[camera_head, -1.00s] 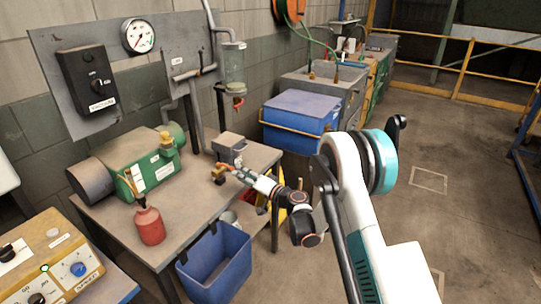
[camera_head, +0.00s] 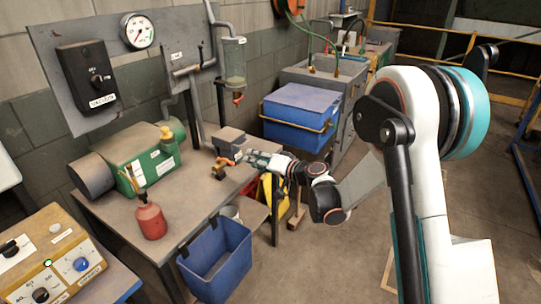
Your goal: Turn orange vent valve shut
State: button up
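A small orange-handled valve (camera_head: 222,162) with a brass body sits on the workbench, in front of a small grey box (camera_head: 229,139). I take it for the vent valve, but no label on it is readable. My gripper (camera_head: 242,157) is low over the bench, just right of the orange handle and close to it. I cannot tell whether it touches the handle. The fingers are too small to show whether they are open or shut. A second orange-red fitting (camera_head: 238,98) hangs under a clear cylinder on the wall.
A green pump (camera_head: 145,160) and a red oil bottle (camera_head: 150,220) stand on the bench (camera_head: 115,213). A gauge (camera_head: 138,32) and black vacuum switch (camera_head: 88,77) are on the wall panel. A blue bin (camera_head: 215,265) is below the bench front. A blue-lidded box (camera_head: 300,108) stands behind.

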jog(key=s+d+r+g+h, duration=0.1)
jog(key=s+d+r+h, duration=0.2)
jog(key=s+r, duration=0.5)
jog(key=shift+s+d+n+g, duration=0.3)
jog(key=shift+s+d+n, duration=0.1)
jog(key=shift+s+d, duration=0.25)
